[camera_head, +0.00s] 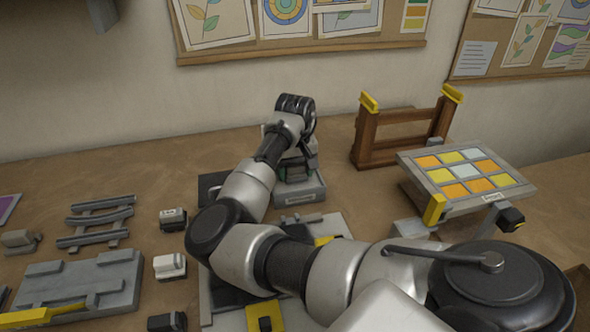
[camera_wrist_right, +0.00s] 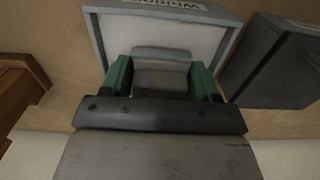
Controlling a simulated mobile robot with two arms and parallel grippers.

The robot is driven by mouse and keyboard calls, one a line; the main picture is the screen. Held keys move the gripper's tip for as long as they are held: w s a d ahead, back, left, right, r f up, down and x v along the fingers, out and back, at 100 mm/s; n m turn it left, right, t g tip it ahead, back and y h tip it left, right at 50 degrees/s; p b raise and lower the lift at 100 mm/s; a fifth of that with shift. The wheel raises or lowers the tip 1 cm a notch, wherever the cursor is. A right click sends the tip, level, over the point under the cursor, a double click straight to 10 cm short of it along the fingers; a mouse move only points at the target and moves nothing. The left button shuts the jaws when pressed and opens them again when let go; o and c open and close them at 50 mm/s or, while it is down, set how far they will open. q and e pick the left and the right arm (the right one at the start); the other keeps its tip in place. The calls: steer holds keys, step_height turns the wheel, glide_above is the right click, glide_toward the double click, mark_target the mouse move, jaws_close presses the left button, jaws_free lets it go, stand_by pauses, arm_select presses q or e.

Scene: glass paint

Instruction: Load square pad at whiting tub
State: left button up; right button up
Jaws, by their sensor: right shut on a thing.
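My right arm reaches across the table to the grey whiting tub (camera_head: 300,194) at the back middle. The tub also shows in the right wrist view (camera_wrist_right: 222,45), with part of a label readable and a pale inside. My right gripper (camera_head: 296,170) is low over the tub. In the wrist view its green fingers (camera_wrist_right: 162,80) are shut on a grey block-like pad (camera_wrist_right: 160,76). The pad is over the pale inside of the tub; I cannot tell whether it touches. My left gripper is not in view.
A dark box (camera_wrist_right: 276,62) stands right beside the tub. A wooden rack (camera_head: 375,148) and a tilted stand with a coloured glass panel (camera_head: 468,175) are on the right. Small blocks (camera_head: 172,219), grey rails (camera_head: 97,220) and a grey fixture (camera_head: 80,285) are on the left.

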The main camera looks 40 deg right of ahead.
steer(key=shift+f, duration=0.55)
stand_by(0.4)
steer(key=shift+f+p, duration=0.1)
steer(key=shift+p, duration=0.55)
stand_by(2.5)
step_height(320, 180, up, 7)
steer(key=p, duration=0.9)
stand_by(0.9)
